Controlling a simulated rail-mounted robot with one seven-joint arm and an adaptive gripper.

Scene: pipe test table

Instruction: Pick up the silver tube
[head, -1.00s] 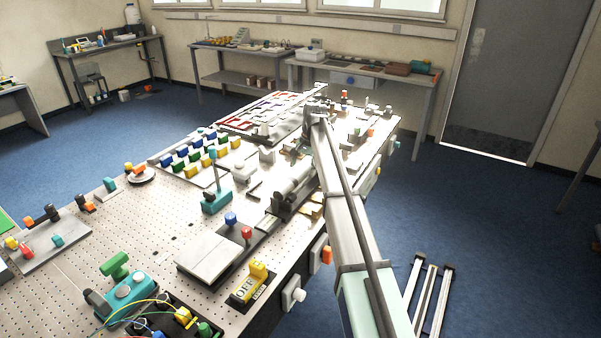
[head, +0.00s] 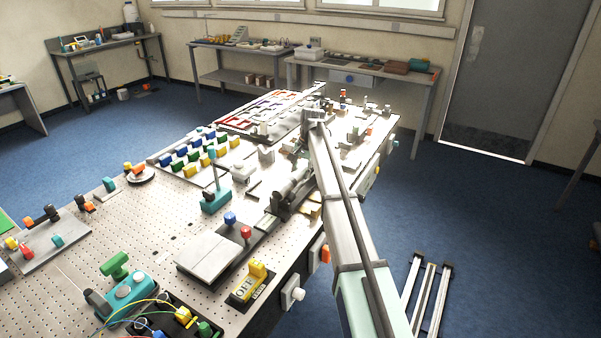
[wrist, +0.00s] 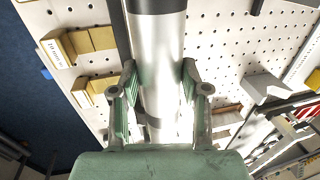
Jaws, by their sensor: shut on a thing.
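The silver tube (wrist: 157,45) runs up the middle of the wrist view between the two green-padded fingers of my gripper (wrist: 158,78). The fingers are closed on its sides. A dark band crosses the tube at the top of that view. In the head view the silver tube (head: 291,185) shows near the middle of the table, beside my arm. My arm hides most of the gripper there. Whether the tube is clear of its support cannot be told.
Tan blocks (wrist: 85,40) stand left of the tube in the wrist view. A grey bracket (wrist: 268,86) is to the right. In the head view, a teal post stand (head: 216,200) and coloured blocks (head: 200,152) stand left of the tube on the perforated table (head: 150,225).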

